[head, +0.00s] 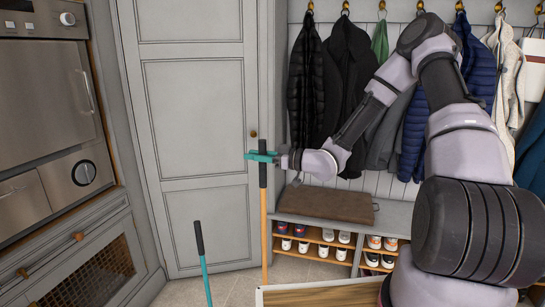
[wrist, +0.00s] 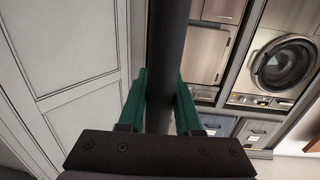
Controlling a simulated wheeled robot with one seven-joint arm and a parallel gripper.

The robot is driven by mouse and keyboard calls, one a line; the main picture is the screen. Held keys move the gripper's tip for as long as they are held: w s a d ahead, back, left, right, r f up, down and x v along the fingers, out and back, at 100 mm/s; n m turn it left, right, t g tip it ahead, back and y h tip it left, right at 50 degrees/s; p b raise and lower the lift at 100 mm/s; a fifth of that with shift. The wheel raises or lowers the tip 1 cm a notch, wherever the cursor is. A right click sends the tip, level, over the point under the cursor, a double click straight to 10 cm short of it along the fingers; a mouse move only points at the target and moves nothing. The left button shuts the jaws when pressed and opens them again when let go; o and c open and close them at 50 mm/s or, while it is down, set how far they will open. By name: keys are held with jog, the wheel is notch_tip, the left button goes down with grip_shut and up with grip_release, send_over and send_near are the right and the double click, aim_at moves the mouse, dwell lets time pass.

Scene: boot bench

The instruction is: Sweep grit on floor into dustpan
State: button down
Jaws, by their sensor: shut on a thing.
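My gripper (head: 261,156), with teal fingers, is shut on the black grip of an upright long handle (head: 264,225). Below the grip this handle is light wood and runs down out of the picture; it looks like a broom, but its head is hidden. In the wrist view the dark grip (wrist: 168,65) passes between the green fingers (wrist: 160,105). A second long handle (head: 204,265), teal with a black top, stands slightly tilted to the left. It may belong to the dustpan, whose pan is out of view. No grit can be made out.
A grey door (head: 200,120) and ovens (head: 45,90) stand left. A wooden-topped piece (head: 325,297) is at the lower front. Some tiled floor (head: 235,288) is clear.

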jog(key=w+a+m+t+h, duration=0.15)
jog(key=w+a, duration=0.25)
jog(key=a, duration=0.8)
jog(key=s+d+r, duration=0.1)
jog(key=d+r, duration=0.2)
jog(key=r, duration=0.1)
jog(key=shift+s+d+r, duration=0.15)
jog(key=shift+d+r, duration=0.1)
jog(key=shift+d, duration=0.15)
jog(key=shift+y, duration=0.25)
dwell(1.2)
jog(key=w+d+m+t+h, duration=0.3)
jog(key=w+d+h, duration=0.1)
jog(key=d, duration=0.8)
jog(key=w+d+r+m+t+h, duration=0.1)
jog(key=w+d+m+h, duration=0.3)
jog(key=d, duration=0.8)
jog(key=w+d+m+t+h, duration=0.4)
jog(key=d+h, duration=0.3)
jog(key=d, duration=0.5)
jog(key=shift+w+r+t, duration=0.25)
jog(key=shift+r+t, duration=0.05)
jog(key=shift+t, duration=0.05)
jog(key=shift+m, duration=0.25)
